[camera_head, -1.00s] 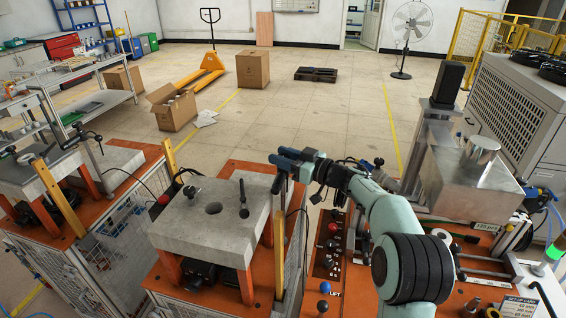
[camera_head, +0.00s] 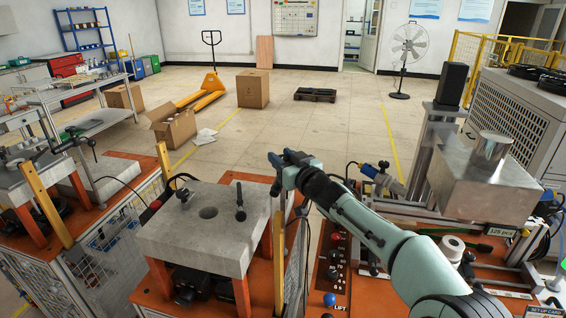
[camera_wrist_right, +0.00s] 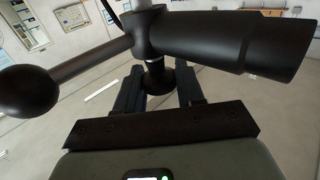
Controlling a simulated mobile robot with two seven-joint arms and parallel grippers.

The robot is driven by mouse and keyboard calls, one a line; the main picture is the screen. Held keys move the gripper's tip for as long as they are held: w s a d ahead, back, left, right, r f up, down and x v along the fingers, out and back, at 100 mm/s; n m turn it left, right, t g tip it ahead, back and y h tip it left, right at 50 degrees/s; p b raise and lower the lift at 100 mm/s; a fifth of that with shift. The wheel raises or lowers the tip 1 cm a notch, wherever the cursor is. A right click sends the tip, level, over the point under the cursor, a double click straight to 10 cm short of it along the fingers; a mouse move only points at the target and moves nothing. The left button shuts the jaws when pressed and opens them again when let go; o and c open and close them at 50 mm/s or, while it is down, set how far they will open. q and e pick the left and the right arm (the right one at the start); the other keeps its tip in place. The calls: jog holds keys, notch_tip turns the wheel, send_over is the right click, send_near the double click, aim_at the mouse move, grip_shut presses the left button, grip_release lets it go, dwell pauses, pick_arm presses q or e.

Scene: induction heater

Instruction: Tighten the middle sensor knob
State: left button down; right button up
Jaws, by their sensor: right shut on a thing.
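The middle sensor shows close up in the right wrist view. It has a thick black tapered barrel (camera_wrist_right: 225,42) to the right, and a black lever with a ball end (camera_wrist_right: 28,91) to the left. A small dark knob (camera_wrist_right: 158,77) sits below its hub, between the fingers of my right gripper (camera_wrist_right: 158,90). In the head view my right gripper (camera_head: 277,174) is beside the right edge of the middle concrete block (camera_head: 175,238), and it hides most of what it holds. My left gripper is out of view.
A black upright part (camera_head: 240,205) and a cabled part (camera_head: 183,192) are on the middle block. A yellow post (camera_head: 278,265) stands below my right gripper. A metal block machine (camera_head: 480,190) is at right.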

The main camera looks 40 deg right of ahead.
jog(key=shift+r, duration=0.35)
jog(key=o, duration=1)
jog(key=shift+c, duration=0.2)
jog(key=shift+f, duration=0.15)
jog(key=shift+s, duration=0.45)
jog(key=s+a+b, duration=0.1)
jog(key=s+b, duration=0.1)
jog(key=s, duration=1)
jog(key=shift+s+a, duration=0.2)
jog(key=shift+a, duration=0.15)
